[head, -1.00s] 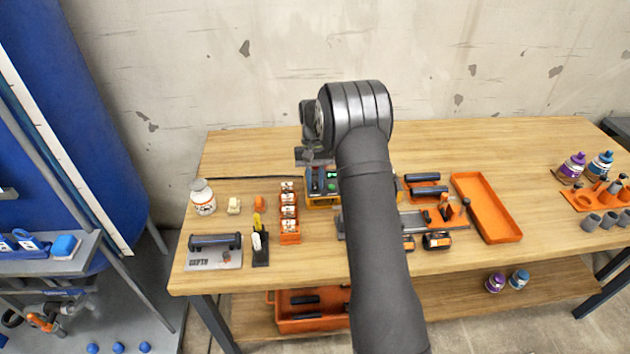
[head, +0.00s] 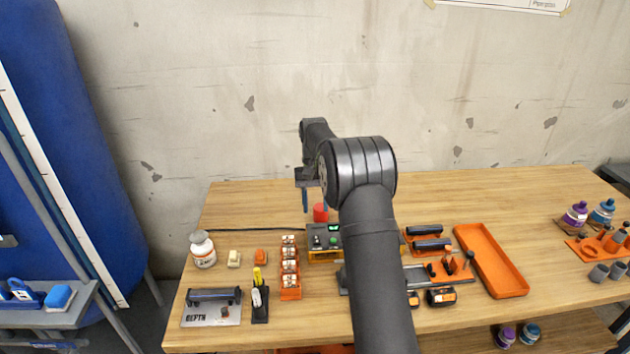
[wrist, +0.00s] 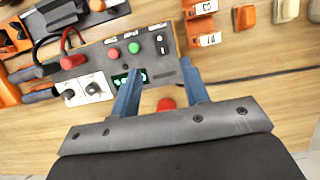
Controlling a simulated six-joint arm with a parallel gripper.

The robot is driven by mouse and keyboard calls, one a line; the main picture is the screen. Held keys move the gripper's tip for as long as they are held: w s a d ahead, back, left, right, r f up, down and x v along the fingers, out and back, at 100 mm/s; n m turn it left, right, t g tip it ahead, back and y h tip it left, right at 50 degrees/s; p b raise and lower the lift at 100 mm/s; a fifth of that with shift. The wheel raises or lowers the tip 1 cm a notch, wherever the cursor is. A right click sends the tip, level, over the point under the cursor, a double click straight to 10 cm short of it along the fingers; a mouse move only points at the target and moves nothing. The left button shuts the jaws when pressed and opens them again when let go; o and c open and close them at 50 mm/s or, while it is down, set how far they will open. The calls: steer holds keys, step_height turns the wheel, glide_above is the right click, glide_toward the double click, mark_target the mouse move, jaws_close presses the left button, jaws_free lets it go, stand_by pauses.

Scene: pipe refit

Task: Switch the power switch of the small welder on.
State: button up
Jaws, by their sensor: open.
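The small welder (head: 325,257) is a yellow-edged box on the table with a dark grey top panel. In the wrist view its panel (wrist: 110,68) carries a red button, a green button, a lit green display and a small black switch (wrist: 160,46) near one end. I cannot tell which way this switch is set. My gripper (head: 313,208) is open and empty, above and behind the welder. In the wrist view its fingers (wrist: 161,68) point toward the panel's switch end, apart from the switch. My arm covers the welder's right side in the head view.
A red round thing (head: 320,212) stands behind the welder. An orange rack of labelled parts (head: 290,270) is close on its left. Cables and clamps lie by its other end in the wrist view. An orange tray (head: 492,262) is farther right. The table behind is mostly clear.

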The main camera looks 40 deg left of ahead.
mark_target(317, 242)
steer(key=v, duration=0.7)
steer(key=shift+r, duration=0.3)
steer(key=x, duration=1.7)
steer(key=shift+f, duration=0.25)
steer(key=shift+s+d+t+y, duration=0.15)
steer(key=shift+t+y, duration=0.45)
steer(key=shift+s+d+t+y, duration=0.15)
steer(key=shift+t+y, duration=0.45)
step_height(317, 242, up, 17)
steer(key=shift+r, duration=0.2)
stand_by(1.6)
